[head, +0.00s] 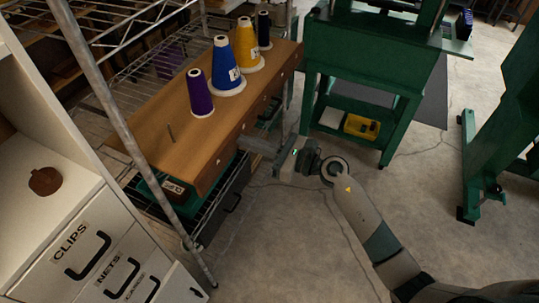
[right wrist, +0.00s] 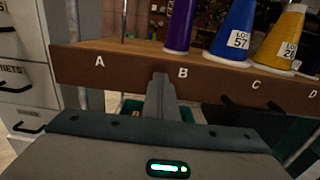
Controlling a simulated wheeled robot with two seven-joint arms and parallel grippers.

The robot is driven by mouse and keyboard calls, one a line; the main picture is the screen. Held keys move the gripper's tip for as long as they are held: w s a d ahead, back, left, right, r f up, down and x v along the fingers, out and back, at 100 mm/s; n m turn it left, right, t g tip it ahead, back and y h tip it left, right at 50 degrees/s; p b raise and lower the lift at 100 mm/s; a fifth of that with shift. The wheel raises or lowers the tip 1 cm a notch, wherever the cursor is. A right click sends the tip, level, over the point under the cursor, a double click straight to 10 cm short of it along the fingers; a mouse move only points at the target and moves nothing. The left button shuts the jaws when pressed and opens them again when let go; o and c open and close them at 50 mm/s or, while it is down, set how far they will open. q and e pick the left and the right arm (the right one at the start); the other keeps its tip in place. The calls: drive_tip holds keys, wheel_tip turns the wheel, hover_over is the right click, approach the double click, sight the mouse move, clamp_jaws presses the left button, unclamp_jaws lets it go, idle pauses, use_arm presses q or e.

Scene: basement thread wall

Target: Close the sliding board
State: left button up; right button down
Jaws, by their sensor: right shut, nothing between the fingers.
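The sliding board (head: 150,125) is a brown wooden board pulled out from a wire rack. Purple (head: 201,95), blue (head: 224,70), yellow (head: 247,48) and black (head: 264,30) thread cones stand upright on it, and a bare thin peg (head: 170,132) sticks up at its near end. In the right wrist view its front edge (right wrist: 110,75) carries the letters A, B, C and D. My right gripper (head: 247,143) is shut and empty at this front edge. In the right wrist view its fingertips (right wrist: 160,80) overlap the edge just left of B; I cannot tell whether they touch. My left gripper is out of view.
A white cabinet with labelled drawers (head: 95,250) stands at the left, beside a metal rack post (head: 120,125). Dark bins (head: 228,205) sit below the board. A green metal stand (head: 365,60) is behind my right gripper. The concrete floor (head: 290,235) in front is clear.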

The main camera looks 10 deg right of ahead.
sight(215, 129)
drive_tip(key=b+x, duration=0.1)
drive_tip(key=x, duration=0.9)
drive_tip(key=shift+w+f, duration=0.1)
drive_tip(key=shift+w, duration=0.15)
drive_tip(key=shift+w+a, duration=0.15)
drive_tip(key=shift+a, duration=0.05)
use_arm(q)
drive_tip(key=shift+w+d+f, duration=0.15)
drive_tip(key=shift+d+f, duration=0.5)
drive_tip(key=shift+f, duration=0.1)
use_arm(e)
drive_tip(key=shift+r, duration=0.3)
use_arm(q)
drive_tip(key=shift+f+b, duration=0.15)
drive_tip(key=shift+b, duration=0.2)
use_arm(e)
drive_tip(key=shift+d, duration=0.1)
